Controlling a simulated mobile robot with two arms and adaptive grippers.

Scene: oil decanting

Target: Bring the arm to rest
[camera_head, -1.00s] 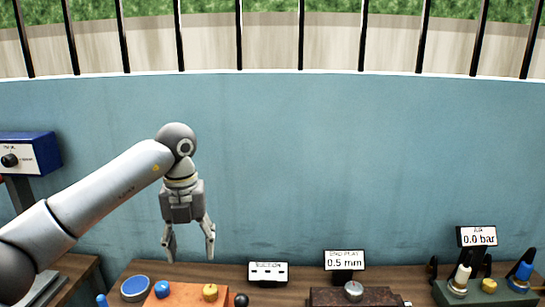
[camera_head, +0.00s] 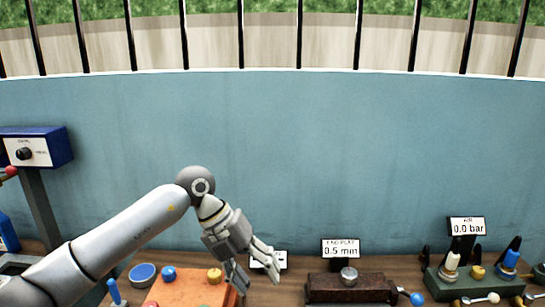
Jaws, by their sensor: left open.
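My left arm comes in from the lower left. My left gripper (camera_head: 258,281) is open and empty, its fingers pointing down and to the right. My right gripper does not show.
The wooden table carries a blue-topped round dish (camera_head: 142,273), a sign reading 0.5 mm (camera_head: 341,249) and a green block (camera_head: 470,287) with several fittings below a 0.0 bar display (camera_head: 467,227). A blue control box (camera_head: 35,147) stands at left. The blue wall behind is bare.

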